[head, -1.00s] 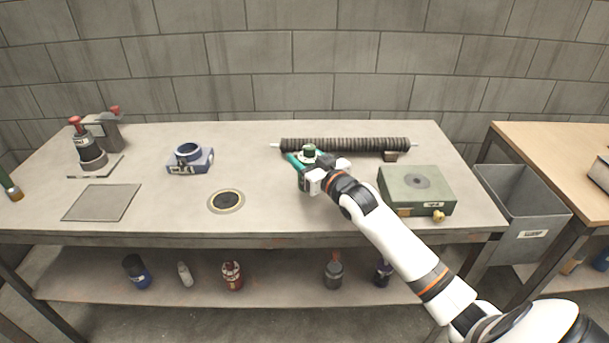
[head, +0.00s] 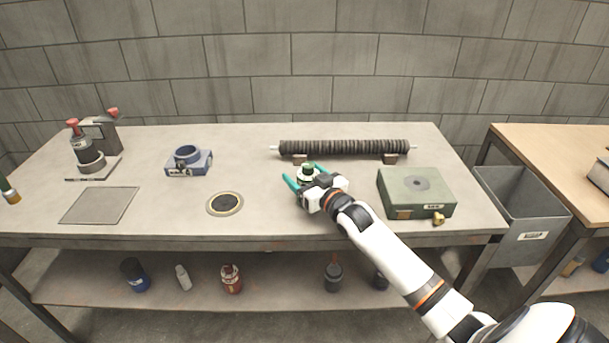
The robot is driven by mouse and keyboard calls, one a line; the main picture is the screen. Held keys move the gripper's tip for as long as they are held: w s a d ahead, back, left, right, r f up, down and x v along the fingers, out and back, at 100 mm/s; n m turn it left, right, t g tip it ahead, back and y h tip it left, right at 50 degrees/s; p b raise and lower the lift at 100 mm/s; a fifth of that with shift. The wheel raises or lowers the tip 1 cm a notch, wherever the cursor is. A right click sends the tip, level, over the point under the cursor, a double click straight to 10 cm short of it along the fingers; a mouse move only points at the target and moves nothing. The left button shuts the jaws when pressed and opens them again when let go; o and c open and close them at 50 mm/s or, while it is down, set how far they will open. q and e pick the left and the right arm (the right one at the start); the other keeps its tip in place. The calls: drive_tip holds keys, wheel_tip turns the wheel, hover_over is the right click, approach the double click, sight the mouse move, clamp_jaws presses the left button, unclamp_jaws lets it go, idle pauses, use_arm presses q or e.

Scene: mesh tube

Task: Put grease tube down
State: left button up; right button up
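The grease tube (head: 307,174), with a dark green cap and a pale collar, appears upright near the middle of the workbench. Its lower part is hidden by my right gripper, so I cannot see its base or its contact with the bench top. My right gripper (head: 302,174) reaches in from the lower right. Its teal fingers are spread apart, one on each side of the tube, and look open. My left gripper is not in view.
A dark ribbed roll (head: 345,147) lies on supports behind. A green box (head: 416,193) stands right, and a round dark-centred disc (head: 225,203) lies left. A blue ring fixture (head: 189,162) and a flat grey plate (head: 100,205) are farther left. A grey bin (head: 520,205) stands beyond the bench.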

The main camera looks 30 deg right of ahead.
drive_tip(key=shift+s+r, duration=0.1)
drive_tip(key=shift+r, duration=0.05)
drive_tip(key=s, duration=1.1)
drive_tip(key=shift+s+d, duration=0.25)
drive_tip(key=shift+s, duration=0.15)
